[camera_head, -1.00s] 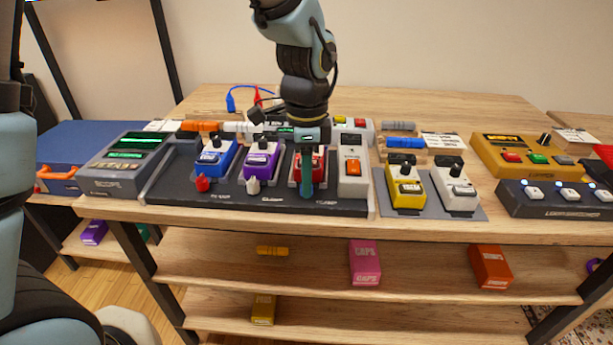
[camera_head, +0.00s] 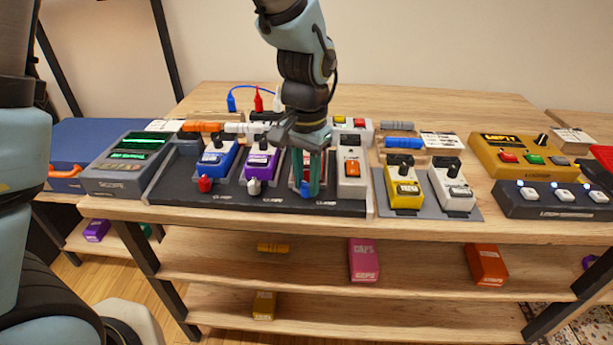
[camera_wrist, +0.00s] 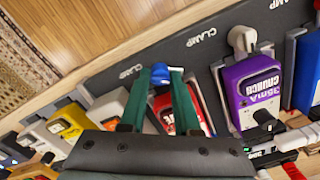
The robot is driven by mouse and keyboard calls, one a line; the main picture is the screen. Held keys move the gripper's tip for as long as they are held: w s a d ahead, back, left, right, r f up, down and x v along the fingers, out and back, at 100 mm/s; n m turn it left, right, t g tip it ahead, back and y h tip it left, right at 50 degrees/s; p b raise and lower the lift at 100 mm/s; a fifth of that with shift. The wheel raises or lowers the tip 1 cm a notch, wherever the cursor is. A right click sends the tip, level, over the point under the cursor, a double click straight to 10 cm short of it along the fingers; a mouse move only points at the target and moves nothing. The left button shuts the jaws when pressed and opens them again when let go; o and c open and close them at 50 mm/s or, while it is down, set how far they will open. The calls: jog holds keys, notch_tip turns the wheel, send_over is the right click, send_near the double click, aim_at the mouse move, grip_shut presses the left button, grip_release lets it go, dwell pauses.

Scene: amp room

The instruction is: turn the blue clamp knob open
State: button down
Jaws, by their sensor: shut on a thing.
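The blue clamp knob (camera_wrist: 162,74) sits at the front of the red pedal's slot, on the dark clamp board, next to a "CLAMP" label. My gripper (camera_wrist: 160,78) is shut on this knob, with one green finger on each side of it in the wrist view. In the head view my gripper (camera_head: 312,190) reaches down over the red pedal (camera_head: 298,170) and hides most of it. A little of the blue knob (camera_head: 307,194) shows between the fingers. The red pedal also shows behind the fingers in the wrist view (camera_wrist: 170,122).
A blue pedal (camera_head: 214,158) with a red knob (camera_head: 205,184) and a purple pedal (camera_head: 261,160) with a white knob (camera_head: 254,187) stand to the left on the clamp board (camera_head: 230,200). A white pedal (camera_head: 352,172) stands close on the right.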

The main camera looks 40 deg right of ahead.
aim_at(306, 183)
jog(key=n+p, duration=0.1)
jog(key=n, duration=0.5)
jog(key=shift+r, duration=0.1)
jog(key=shift+n, duration=0.3)
dwell(0.3)
jog(key=c, duration=0.9)
grip_release()
notch_tip(306, 183, up, 11)
jog(key=shift+f, duration=0.15)
